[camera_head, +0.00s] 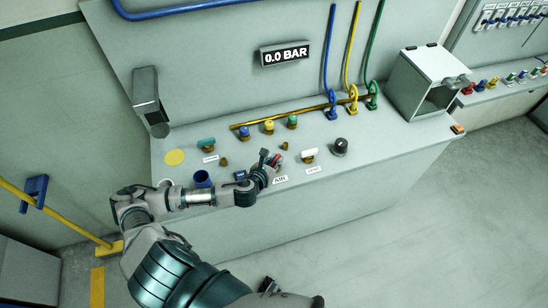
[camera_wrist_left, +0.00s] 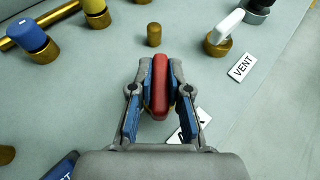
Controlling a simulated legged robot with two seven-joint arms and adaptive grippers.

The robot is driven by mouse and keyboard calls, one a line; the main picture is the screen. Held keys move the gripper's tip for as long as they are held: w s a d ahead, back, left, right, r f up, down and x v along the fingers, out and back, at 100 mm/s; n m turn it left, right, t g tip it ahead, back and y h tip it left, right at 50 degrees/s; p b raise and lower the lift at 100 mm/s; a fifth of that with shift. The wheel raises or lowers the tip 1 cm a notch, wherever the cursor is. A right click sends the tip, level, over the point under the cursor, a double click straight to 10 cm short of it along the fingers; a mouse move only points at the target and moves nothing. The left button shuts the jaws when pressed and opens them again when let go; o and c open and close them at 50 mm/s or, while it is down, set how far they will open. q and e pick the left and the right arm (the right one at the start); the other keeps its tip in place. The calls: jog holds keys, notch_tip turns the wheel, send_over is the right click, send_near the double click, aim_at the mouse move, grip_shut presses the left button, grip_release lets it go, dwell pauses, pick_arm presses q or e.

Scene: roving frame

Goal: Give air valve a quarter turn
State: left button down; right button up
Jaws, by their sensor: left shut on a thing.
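The air valve has a red handle (camera_wrist_left: 160,85), which stands between the fingers of my left gripper (camera_wrist_left: 160,88) in the left wrist view. The gripper is shut on this handle, with a finger on each side. In the head view my left gripper (camera_head: 268,168) reaches over the bench beside the "AIR" label (camera_head: 280,179). Its fingers cover most of the red handle there. In the left wrist view the gripper partly covers a white label (camera_wrist_left: 196,124).
A white-handled valve (camera_head: 309,155) with a "VENT" label (camera_head: 313,169) stands to the right. The display (camera_head: 285,55) reads 0.0 BAR. An open grey box (camera_head: 415,85) stands at the right.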

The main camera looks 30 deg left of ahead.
pick_arm(q)
jog(key=shift+w+r+n+y+p, duration=0.15)
jog(key=shift+r+n+y+p, duration=0.3)
jog(key=shift+n+y+p, duration=0.3)
pick_arm(e)
jog(key=s+d, duration=0.1)
jog(key=s, duration=0.4)
pick_arm(q)
jog(key=n+g+y+p, duration=0.1)
jog(key=n+y+p, duration=0.1)
jog(key=y+p, duration=0.1)
jog(key=n+g+y+p, duration=0.1)
jog(key=n+y+p, duration=0.2)
jog(key=p, duration=0.2)
jog(key=shift+n+g+p, duration=0.35)
jog(key=shift+g, duration=0.05)
jog(key=shift+f+n+g+y+p, duration=0.2)
jog(key=shift+n+g+y+p, duration=0.7)
jog(key=shift+n+y+p, duration=0.25)
pick_arm(e)
notch_tip(320, 180, up, 11)
jog(key=shift+w, duration=0.35)
pick_arm(q)
jog(key=shift+w, duration=0.1)
jog(key=c, duration=1.1)
grip_release()
jog(key=shift+f, duration=0.15)
